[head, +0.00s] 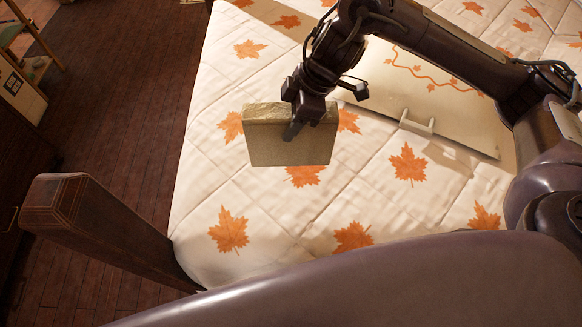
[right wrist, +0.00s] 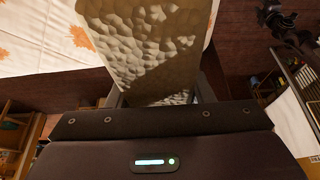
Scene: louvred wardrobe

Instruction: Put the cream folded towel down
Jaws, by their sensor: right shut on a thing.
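The cream folded towel (head: 291,145) hangs from my right gripper (head: 293,130), over the near part of the bed with its leaf-patterned quilt (head: 225,190). The gripper is shut on the towel's upper edge. In the right wrist view the towel (right wrist: 150,45) shows a dimpled surface and fills the space between the fingers (right wrist: 158,92). I cannot tell whether the towel's lower edge touches the quilt.
A pale flat panel with a handle (head: 417,123) lies on the quilt to the right of the towel. A dark wooden bedpost (head: 85,215) stands at the bed's near left corner. Wooden floor (head: 130,110) is left of the bed. Bare quilt lies around the towel.

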